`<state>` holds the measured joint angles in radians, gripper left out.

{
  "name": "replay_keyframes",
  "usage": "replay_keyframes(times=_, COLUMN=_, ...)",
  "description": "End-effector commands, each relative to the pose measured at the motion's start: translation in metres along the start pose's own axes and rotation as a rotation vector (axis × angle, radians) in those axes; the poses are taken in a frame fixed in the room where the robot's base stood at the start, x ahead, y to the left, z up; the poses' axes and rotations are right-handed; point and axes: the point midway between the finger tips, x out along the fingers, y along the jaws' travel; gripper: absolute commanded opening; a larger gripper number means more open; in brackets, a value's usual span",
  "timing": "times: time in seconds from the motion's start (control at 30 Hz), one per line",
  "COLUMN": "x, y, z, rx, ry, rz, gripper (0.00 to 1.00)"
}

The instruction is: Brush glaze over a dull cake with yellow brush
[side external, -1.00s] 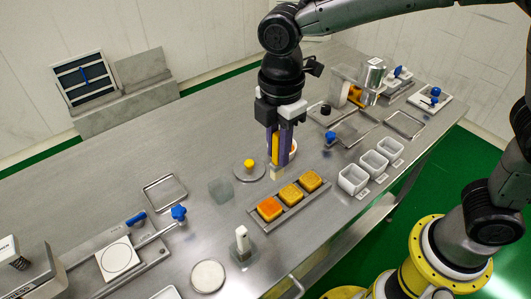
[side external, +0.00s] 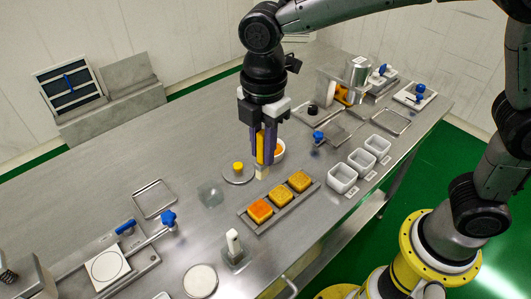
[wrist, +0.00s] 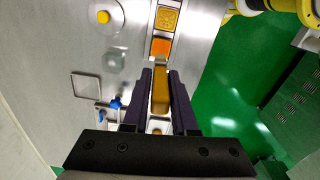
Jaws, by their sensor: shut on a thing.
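My gripper (side external: 263,158) is shut on the yellow brush (side external: 266,146), which hangs upright with its pale bristles down. The bristle tip is above the table, behind the cake tray and apart from the cakes. The tray (side external: 241,213) holds three cakes in a row: a more orange left cake (side external: 260,210), a yellower middle cake (side external: 280,195) and a yellower right cake (side external: 299,181). A bowl of orange glaze (side external: 279,151) is partly hidden behind my gripper. In the wrist view, the brush (wrist: 160,95) is between both fingers, and the orange cake (wrist: 160,48) lies beyond it.
A round plate with a yellow knob (side external: 238,167) and a clear block (side external: 210,194) are left of my gripper. A white-handled piece (side external: 233,243) stands in front of the tray. White tubs (side external: 342,178) line the right side.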

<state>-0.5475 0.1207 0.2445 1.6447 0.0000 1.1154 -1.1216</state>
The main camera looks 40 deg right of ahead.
Motion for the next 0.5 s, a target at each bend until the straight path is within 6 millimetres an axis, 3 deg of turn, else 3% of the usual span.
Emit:
replay_keyframes(times=0.13, x=0.003, y=0.032, z=0.014, rx=-0.065, ry=0.005, rz=0.017, gripper=0.00)
replay_keyframes(times=0.27, x=0.011, y=0.063, z=0.042, rx=-0.073, ry=0.003, rz=0.021, gripper=0.00)
replay_keyframes(times=0.5, x=0.034, y=0.107, z=0.113, rx=0.010, ry=-0.004, rz=0.009, gripper=0.00)
